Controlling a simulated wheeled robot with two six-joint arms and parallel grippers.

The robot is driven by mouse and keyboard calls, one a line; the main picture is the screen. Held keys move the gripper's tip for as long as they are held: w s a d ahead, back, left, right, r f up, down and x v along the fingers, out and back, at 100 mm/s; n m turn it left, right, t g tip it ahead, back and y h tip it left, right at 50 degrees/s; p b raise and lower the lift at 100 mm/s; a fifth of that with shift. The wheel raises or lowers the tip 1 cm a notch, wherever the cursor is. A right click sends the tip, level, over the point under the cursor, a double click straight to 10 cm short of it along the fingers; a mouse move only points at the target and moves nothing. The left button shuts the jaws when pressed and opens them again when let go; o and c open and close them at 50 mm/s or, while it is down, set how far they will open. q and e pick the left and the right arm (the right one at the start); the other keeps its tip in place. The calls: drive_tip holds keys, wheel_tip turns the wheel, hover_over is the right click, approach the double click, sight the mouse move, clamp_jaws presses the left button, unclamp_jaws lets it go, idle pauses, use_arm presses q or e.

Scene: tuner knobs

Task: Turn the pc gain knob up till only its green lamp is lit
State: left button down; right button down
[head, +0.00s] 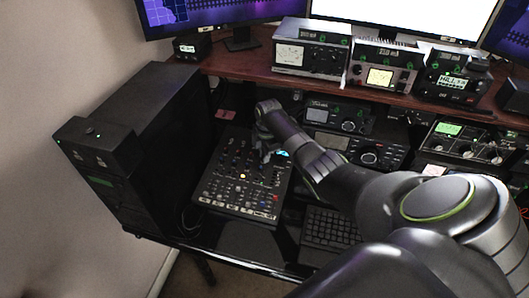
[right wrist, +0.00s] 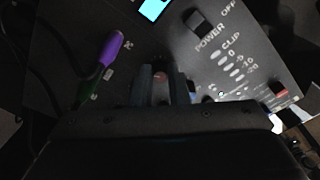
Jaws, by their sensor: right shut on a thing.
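The mixer panel (head: 222,196) lies on the desk with rows of small knobs and lit buttons. My right gripper (head: 266,152) reaches down to its upper right part, near a small cyan display (head: 283,153). In the right wrist view, the fingers of my right gripper (right wrist: 161,84) are shut on a small knob (right wrist: 160,77) with a reddish top. The lettering beside it is small but seems to read PC. The knob's pointer is hidden. My left gripper is out of view.
A purple and a green plug (right wrist: 112,49) stand left of the fingers, and a power switch (right wrist: 198,22) stands at upper right. A black tower case (head: 150,125) is left of the mixer, radios (head: 340,117) are behind to the right, and a keyboard (head: 330,228) is at right.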

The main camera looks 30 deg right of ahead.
drive_tip(key=shift+r, duration=0.1)
drive_tip(key=c, duration=1.4)
unclamp_jaws()
